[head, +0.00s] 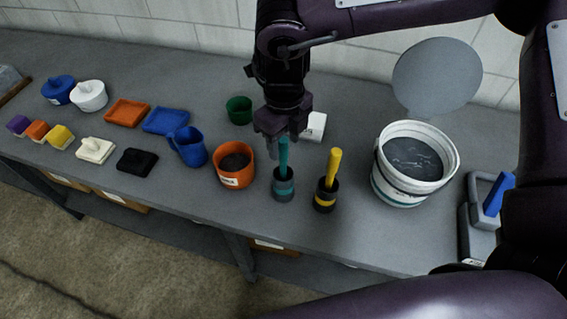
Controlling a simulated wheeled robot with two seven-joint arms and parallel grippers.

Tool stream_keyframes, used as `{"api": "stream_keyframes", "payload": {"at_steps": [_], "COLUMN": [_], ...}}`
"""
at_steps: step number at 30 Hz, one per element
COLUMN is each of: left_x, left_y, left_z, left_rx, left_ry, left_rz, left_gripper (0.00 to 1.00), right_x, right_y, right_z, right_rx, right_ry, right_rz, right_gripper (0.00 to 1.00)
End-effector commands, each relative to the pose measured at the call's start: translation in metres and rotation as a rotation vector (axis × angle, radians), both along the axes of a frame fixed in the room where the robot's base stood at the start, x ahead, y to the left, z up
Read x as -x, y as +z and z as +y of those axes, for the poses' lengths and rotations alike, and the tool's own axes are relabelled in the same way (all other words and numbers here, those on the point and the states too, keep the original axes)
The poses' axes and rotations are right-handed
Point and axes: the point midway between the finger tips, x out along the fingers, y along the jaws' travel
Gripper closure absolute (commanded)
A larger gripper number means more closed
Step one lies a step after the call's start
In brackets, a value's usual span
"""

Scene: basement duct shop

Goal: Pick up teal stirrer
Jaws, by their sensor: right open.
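The teal stirrer (283,160) stands upright in a dark holder with a teal band (284,190) near the front edge of the bench. My right gripper (280,138) comes down from above, right at the top of the teal handle. It is open, and its fingers partly hide the top of the stirrer. I cannot tell whether the fingers touch the handle. A yellow stirrer (332,167) stands in a similar holder just to the right. My left gripper is not in view.
An orange pot (234,166) stands close left of the teal stirrer, with a blue jug (188,147) beyond. A green cup (239,109) and a white block (313,126) are behind. A white bucket (380,186) of dark contents stands right. The bench (330,240) is bare in front.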

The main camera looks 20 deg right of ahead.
Motion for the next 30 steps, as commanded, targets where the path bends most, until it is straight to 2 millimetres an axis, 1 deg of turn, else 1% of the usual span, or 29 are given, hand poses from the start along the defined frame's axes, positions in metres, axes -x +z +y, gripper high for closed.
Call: {"api": "stream_keyframes", "payload": {"at_steps": [1, 2, 4, 6, 10, 15, 16, 18, 26, 30], "left_x": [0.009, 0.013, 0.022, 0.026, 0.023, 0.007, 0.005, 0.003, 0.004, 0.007], "left_y": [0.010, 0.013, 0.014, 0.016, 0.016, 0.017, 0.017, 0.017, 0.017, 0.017], "left_z": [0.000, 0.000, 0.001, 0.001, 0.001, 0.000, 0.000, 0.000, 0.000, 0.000], "left_rx": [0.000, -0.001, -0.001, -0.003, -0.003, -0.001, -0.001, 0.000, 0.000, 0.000], "left_ry": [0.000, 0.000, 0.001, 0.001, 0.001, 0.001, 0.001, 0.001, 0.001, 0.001], "left_rz": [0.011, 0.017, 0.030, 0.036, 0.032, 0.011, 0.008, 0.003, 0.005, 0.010], "left_gripper": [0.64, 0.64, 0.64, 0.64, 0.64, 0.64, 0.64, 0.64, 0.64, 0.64], "right_x": [0.000, -0.001, -0.001, -0.002, -0.002, -0.002, -0.002, -0.002, -0.002, -0.002], "right_y": [-0.004, -0.009, -0.021, -0.029, -0.036, -0.036, -0.036, -0.036, -0.036, -0.036], "right_z": [0.000, 0.000, 0.000, 0.001, 0.001, 0.001, 0.001, 0.001, 0.000, 0.000], "right_rx": [0.003, 0.003, 0.003, 0.002, 0.001, 0.000, 0.000, 0.000, 0.000, 0.000], "right_ry": [0.000, 0.000, -0.001, -0.001, -0.002, -0.002, -0.002, -0.002, -0.002, -0.002], "right_rz": [0.006, 0.005, 0.005, 0.003, 0.002, 0.001, 0.001, 0.001, 0.001, 0.001], "right_gripper": [0.53, 0.53, 0.53, 0.53, 0.53, 0.53, 0.56, 0.65, 0.99, 1.00]}}
